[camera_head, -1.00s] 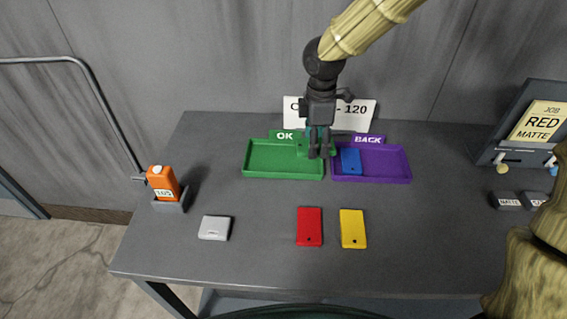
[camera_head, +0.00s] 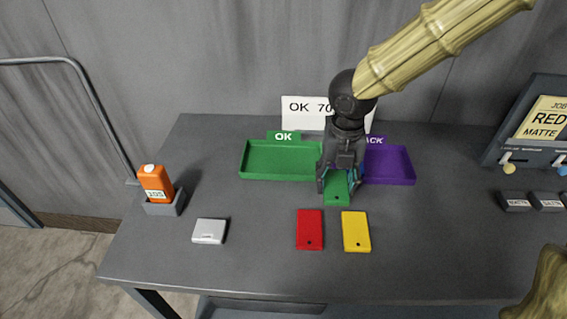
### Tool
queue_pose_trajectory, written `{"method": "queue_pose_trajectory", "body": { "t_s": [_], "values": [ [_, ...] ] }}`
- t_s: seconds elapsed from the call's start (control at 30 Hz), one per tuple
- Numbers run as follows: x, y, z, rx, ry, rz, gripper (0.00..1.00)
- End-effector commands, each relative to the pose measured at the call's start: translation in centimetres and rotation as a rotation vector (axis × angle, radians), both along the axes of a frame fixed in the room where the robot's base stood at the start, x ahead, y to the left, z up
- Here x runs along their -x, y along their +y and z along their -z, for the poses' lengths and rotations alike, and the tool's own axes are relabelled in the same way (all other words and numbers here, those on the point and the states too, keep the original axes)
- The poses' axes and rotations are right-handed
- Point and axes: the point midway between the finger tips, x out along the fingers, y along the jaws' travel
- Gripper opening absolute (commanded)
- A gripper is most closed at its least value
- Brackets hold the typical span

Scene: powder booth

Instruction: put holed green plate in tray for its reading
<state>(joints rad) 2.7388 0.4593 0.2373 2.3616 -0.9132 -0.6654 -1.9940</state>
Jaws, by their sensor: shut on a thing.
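My gripper (camera_head: 338,184) is shut on the holed green plate (camera_head: 337,195), at the front, between the two trays. The plate's small dark hole shows near its front end. I cannot tell its exact height above the table. The green OK tray (camera_head: 262,178) is left of the gripper and looks empty where visible. The purple BACK tray (camera_head: 398,182) is to the right, partly covered by my gripper. The orange gauge (camera_head: 156,180) stands in a grey holder at the left and appears to read 105. The white sign (camera_head: 300,112) behind shows "OK 70"; the rest is hidden.
A red plate (camera_head: 310,228), a yellow plate (camera_head: 356,230) and a light grey block (camera_head: 209,231) lie on the front of the table. A job panel reading "RED MATTE" (camera_head: 542,120) stands at the right, with small dark labelled blocks (camera_head: 530,202) before it.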

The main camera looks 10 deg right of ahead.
Motion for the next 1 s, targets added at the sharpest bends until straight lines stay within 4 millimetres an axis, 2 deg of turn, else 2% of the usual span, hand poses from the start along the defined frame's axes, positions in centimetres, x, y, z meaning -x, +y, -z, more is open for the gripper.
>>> {"method": "queue_pose_trajectory", "body": {
  "t_s": [0.17,0.8,1.0],
  "values": [
    [-1.2,0.3,0.1,0.0,0.001,-0.023,0.01],
    [-12.2,2.8,1.1,-0.001,0.001,-0.019,0.01],
    [-14.3,3.3,1.4,-0.001,0.001,-0.019,0.01]
  ]
}}
